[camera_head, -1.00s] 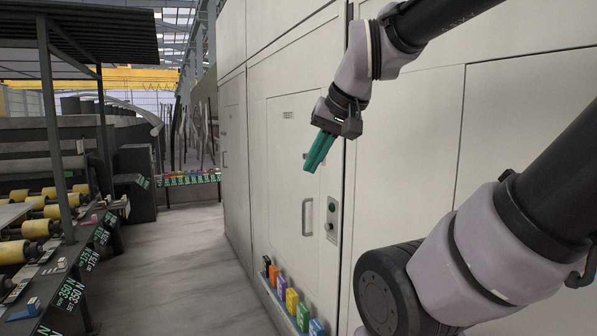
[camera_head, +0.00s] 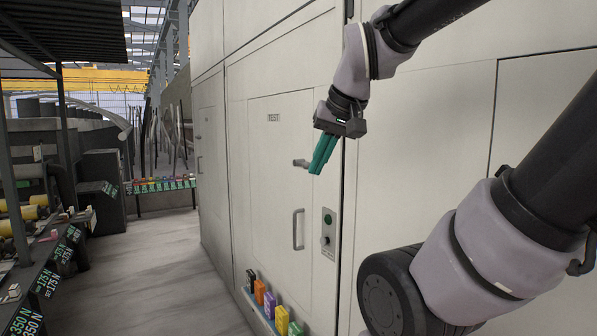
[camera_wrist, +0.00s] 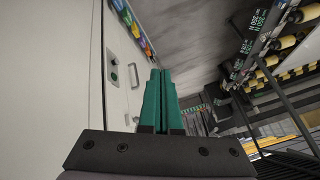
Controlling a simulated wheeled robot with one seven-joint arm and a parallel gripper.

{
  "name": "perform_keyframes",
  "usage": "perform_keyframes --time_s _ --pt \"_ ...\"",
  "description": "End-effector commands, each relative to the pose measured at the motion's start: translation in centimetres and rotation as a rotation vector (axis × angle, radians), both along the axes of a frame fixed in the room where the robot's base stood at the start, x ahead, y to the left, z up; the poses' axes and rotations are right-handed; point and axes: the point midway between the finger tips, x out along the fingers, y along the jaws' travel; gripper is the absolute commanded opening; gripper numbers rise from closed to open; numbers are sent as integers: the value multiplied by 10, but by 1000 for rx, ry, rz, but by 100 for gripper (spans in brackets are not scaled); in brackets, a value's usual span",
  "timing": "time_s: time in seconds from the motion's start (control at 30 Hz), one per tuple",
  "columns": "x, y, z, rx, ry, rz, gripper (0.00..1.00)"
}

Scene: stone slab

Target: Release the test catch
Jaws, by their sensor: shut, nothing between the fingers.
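A pale cabinet door (camera_head: 280,190) carries a small sign reading TEST (camera_head: 274,118). A short grey lever catch (camera_head: 301,163) sticks out near the door's right edge. A vertical bar handle (camera_head: 298,230) is below it; it also shows in the wrist view (camera_wrist: 122,78). My gripper (camera_head: 316,172), with green fingers, points down just right of the catch in the head view. I cannot tell whether they touch.
A control plate with a green button (camera_head: 328,219) is right of the handle. Several coloured boxes (camera_head: 270,305) stand on a ledge at the wall's foot. A low rack (camera_head: 160,184) stands at the back. Clear floor (camera_head: 160,260) lies left of the door.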

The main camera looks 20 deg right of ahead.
Motion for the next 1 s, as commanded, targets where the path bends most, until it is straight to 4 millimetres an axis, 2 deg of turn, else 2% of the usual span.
perform_keyframes --time_s 0.17,0.27,0.5,0.7,0.8,0.9,1.0 --pt "50 -22 -8 -275 131 199 0" --pt "89 -37 -15 -473 218 344 0" --pt "198 -58 -35 -957 423 698 0" --pt "293 -47 -57 -1354 578 965 0" --pt "330 -35 -67 -1516 635 1061 0" --pt "356 -24 -75 -1633 676 1127 0" --pt "370 -16 -79 -1704 698 1163 0"
